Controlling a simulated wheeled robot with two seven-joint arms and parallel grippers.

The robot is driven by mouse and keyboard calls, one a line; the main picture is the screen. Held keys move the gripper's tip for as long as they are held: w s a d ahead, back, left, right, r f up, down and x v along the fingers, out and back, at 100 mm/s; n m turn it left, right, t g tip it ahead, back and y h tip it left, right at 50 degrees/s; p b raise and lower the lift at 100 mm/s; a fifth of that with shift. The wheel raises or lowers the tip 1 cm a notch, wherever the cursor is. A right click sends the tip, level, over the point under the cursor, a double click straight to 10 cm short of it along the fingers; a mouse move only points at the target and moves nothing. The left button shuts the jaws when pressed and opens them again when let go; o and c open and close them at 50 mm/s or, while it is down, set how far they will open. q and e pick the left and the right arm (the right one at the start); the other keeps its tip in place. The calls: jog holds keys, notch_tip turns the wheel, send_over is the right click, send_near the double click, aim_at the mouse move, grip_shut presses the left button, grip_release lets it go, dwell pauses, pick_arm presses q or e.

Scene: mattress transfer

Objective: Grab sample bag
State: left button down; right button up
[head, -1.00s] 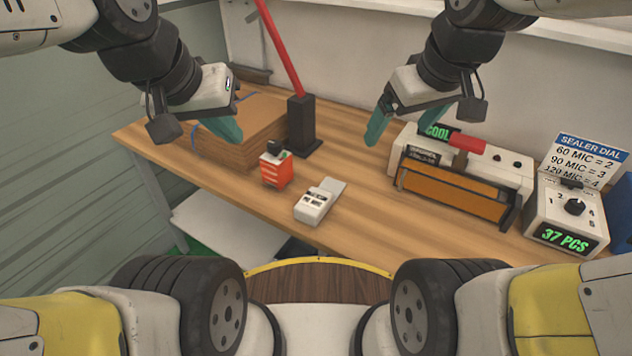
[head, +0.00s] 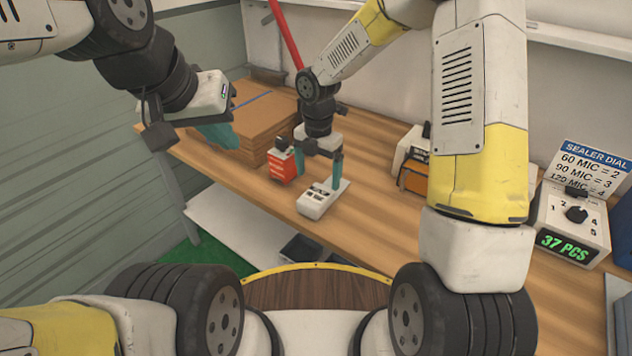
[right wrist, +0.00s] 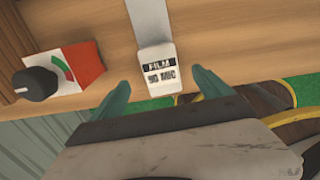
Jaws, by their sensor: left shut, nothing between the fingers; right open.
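The white piece labelled FILM 90 MIC (head: 318,203), which looks like the sample bag, lies on the wooden table (head: 390,222) near its front edge. In the right wrist view its label end (right wrist: 158,62) sits just past and between the fingertips, with a grey strip behind it. My right gripper (head: 319,170) is open, pointing down above it; the right wrist view shows the gripper's teal fingers (right wrist: 160,88) apart, one to each side of the label. I cannot tell whether they touch it. My left gripper (head: 220,135) is shut and empty, in front of the cardboard stack.
A red box (head: 283,167) with a dark knob stands close left of the piece. Cardboard sheets (head: 258,120) are stacked behind. A sealer (head: 412,178), partly hidden by my right arm, and a dial unit (head: 572,222) reading 37 PCS stand to the right.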

aim_at(317, 193)
notch_tip(317, 193, down, 8)
jog(key=shift+s+a+r, duration=0.1)
jog(key=shift+s+r, duration=0.05)
jog(key=c, duration=1.6)
jog(key=shift+o, duration=0.2)
jog(key=shift+r, duration=0.1)
